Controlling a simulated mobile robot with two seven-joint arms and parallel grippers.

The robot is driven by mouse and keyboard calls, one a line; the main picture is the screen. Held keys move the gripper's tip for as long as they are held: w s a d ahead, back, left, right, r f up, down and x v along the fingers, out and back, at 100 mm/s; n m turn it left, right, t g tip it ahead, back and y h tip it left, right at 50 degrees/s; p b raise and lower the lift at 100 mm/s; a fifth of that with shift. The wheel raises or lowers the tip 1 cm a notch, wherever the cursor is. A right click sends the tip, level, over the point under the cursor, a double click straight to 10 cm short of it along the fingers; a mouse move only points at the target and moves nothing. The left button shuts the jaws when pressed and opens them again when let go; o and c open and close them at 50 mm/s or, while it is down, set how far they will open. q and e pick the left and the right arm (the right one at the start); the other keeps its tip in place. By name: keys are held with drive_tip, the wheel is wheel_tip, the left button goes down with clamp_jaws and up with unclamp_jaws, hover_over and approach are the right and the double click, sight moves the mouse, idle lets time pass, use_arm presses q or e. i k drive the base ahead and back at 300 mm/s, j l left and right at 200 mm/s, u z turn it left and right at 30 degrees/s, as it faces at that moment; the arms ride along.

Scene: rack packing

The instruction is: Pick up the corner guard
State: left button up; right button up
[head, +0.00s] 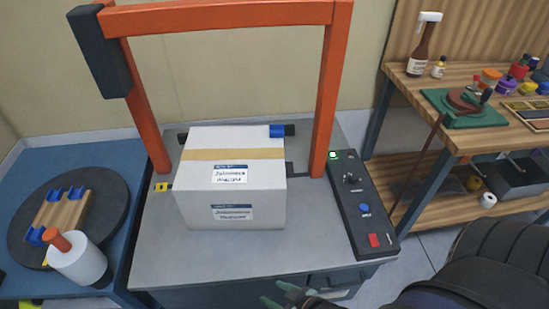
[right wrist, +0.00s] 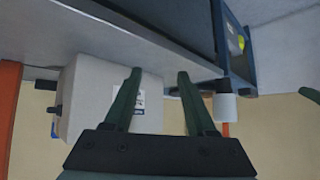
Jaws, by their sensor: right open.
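A blue corner guard (head: 277,131) sits on the far right top edge of a white carton (head: 235,195) on the grey bench. Several similar blue pieces (head: 55,193) sit on a wooden pallet on the round turntable at the left. My right gripper (head: 277,294) is at the bench's front edge, below and in front of the carton. It is open and empty in the right wrist view (right wrist: 160,75), with the carton (right wrist: 90,95) beyond its fingers. A green tip at that view's right edge may be my left gripper; its jaws are hidden.
An orange frame (head: 324,95) arches over the carton. A control panel (head: 362,208) with buttons lies to its right. A white roll with an orange handle (head: 78,262) stands by the turntable (head: 112,205). A wooden workbench (head: 450,85) with bottles and tools is at the right.

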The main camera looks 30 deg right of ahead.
sight(33, 236)
drive_tip(key=z, duration=0.7)
drive_tip(key=u, duration=1.5)
